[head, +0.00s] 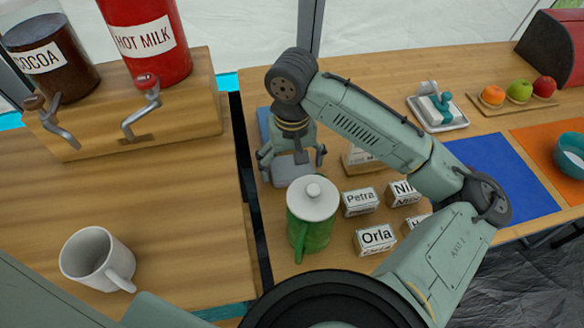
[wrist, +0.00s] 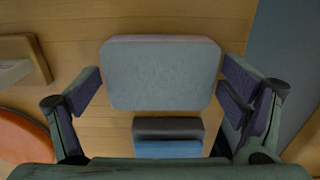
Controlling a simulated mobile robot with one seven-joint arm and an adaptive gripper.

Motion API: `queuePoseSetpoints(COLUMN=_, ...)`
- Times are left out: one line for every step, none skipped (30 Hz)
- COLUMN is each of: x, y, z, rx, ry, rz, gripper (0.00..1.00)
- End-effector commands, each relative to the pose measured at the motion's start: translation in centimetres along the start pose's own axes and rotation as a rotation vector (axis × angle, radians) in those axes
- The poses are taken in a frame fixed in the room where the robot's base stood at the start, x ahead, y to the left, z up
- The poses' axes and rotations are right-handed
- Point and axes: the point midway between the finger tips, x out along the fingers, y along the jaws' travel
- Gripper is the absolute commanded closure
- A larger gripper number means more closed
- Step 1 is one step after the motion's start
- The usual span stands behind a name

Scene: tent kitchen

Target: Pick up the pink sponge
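My gripper (head: 292,166) points down at the table behind the green jug.
The green jug (head: 311,228) with a white lid stands close in front of my gripper. Name cards such as Petra (head: 360,201) and Orla (head: 374,239) stand to its right. The wooden stand (head: 140,118) with the drink dispensers is at left, beside a white mug (head: 97,259).

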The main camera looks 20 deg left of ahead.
Motion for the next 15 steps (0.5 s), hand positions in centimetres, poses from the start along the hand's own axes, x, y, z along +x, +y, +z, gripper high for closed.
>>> queuePoseSetpoints(x=-0.01, y=0.01, z=-0.01, rx=0.000, ry=0.000, rz=0.000, gripper=0.16)
queuePoseSetpoints(x=-0.01, y=0.01, z=-0.01, rx=0.000, ry=0.000, rz=0.000, gripper=0.18)
queuePoseSetpoints(x=-0.01, y=0.01, z=0.00, rx=0.000, ry=0.000, rz=0.000, gripper=0.21)
queuePoseSetpoints(x=-0.01, y=0.01, z=-0.01, rx=0.000, ry=0.000, rz=0.000, gripper=0.23)
queuePoseSetpoints(x=-0.01, y=0.01, z=-0.01, rx=0.000, ry=0.000, rz=0.000, gripper=0.25)
queuePoseSetpoints(x=-0.02, y=0.01, z=0.00, rx=0.000, ry=0.000, rz=0.000, gripper=0.27)
queuePoseSetpoints(x=-0.02, y=0.01, z=0.00, rx=0.000, ry=0.000, rz=0.000, gripper=0.29)
queuePoseSetpoints(x=-0.02, y=0.01, z=-0.01, rx=0.000, ry=0.000, rz=0.000, gripper=0.31)
queuePoseSetpoints(x=-0.02, y=0.01, z=-0.01, rx=0.000, ry=0.000, rz=0.000, gripper=0.31)
queuePoseSetpoints(x=-0.02, y=0.01, z=-0.01, rx=0.000, ry=0.000, rz=0.000, gripper=0.31)
queuePoseSetpoints(x=-0.02, y=0.01, z=-0.01, rx=0.000, ry=0.000, rz=0.000, gripper=0.31)
queuePoseSetpoints(x=-0.02, y=0.01, z=-0.01, rx=0.000, ry=0.000, rz=0.000, gripper=0.31)
queuePoseSetpoints(x=-0.02, y=0.01, z=-0.01, rx=0.000, ry=0.000, rz=0.000, gripper=0.31)
queuePoseSetpoints(x=-0.01, y=0.01, z=0.00, rx=0.000, ry=0.000, rz=0.000, gripper=0.31)
queuePoseSetpoints(x=-0.05, y=0.01, z=-0.01, rx=0.000, ry=0.000, rz=0.000, gripper=0.31)
